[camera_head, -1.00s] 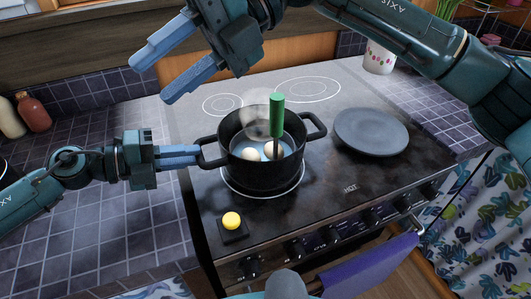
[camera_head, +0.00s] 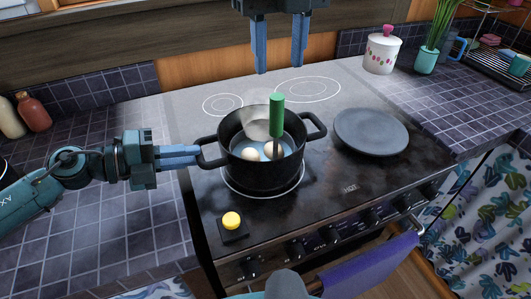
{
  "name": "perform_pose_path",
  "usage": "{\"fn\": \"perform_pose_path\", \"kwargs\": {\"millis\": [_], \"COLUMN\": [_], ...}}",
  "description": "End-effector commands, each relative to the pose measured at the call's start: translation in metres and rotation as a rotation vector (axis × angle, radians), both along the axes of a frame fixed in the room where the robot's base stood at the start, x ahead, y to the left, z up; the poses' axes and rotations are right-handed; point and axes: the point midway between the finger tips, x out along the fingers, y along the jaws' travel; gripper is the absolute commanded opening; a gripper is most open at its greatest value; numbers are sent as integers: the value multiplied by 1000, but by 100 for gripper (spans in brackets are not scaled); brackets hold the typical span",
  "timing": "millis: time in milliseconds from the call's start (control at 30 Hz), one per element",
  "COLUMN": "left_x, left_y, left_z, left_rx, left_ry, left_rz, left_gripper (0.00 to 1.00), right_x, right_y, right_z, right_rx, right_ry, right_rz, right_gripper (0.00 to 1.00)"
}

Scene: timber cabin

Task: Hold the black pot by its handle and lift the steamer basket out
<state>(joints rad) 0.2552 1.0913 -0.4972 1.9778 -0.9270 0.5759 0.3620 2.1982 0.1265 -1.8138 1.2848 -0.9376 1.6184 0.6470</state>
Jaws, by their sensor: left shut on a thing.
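The black pot (camera_head: 262,177) stands on a front burner of the stove, with a loop handle on each side. My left gripper (camera_head: 198,157) is shut on the pot's left handle (camera_head: 211,153). The steamer basket (camera_head: 257,130) sits inside the pot, its grey bowl partly hidden. Its upright green handle (camera_head: 277,114) rises above the rim. Pale round egg-like things (camera_head: 250,154) lie in it. My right gripper (camera_head: 279,66) is open and empty, pointing down above the back of the stove, behind and above the green handle and apart from it.
A grey plate (camera_head: 371,132) lies on the stovetop right of the pot. A yellow button (camera_head: 231,220) on a dark base is at the front left. A white canister (camera_head: 382,52) and a potted plant (camera_head: 427,60) stand back right. Bottles (camera_head: 33,112) stand far left.

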Motion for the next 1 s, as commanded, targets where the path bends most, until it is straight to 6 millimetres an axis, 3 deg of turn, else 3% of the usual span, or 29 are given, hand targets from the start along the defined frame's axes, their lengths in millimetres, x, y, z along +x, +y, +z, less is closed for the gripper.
{"fn": "perform_pose_path", "kwargs": {"millis": [200, 433, 867, 1000], "left_x": [0, 0, 0, 0], "left_y": [0, 0, 0, 0], "left_z": [0, 0, 0, 0], "left_rx": [0, 0, 0, 0], "left_ry": [0, 0, 0, 0], "left_rz": [0, 0, 0, 0], "left_gripper": [0, 0, 0, 0], "right_x": [-1, 0, 0, 0], "right_y": [0, 0, 1, 1], "right_z": [-34, -56, -62, -62], "right_rx": [0, 2, 2, 2], "right_ry": [5, 3, 2, 2], "right_rz": [1, 1, 1, 1], "right_gripper": [40, 40, 40, 29]}}
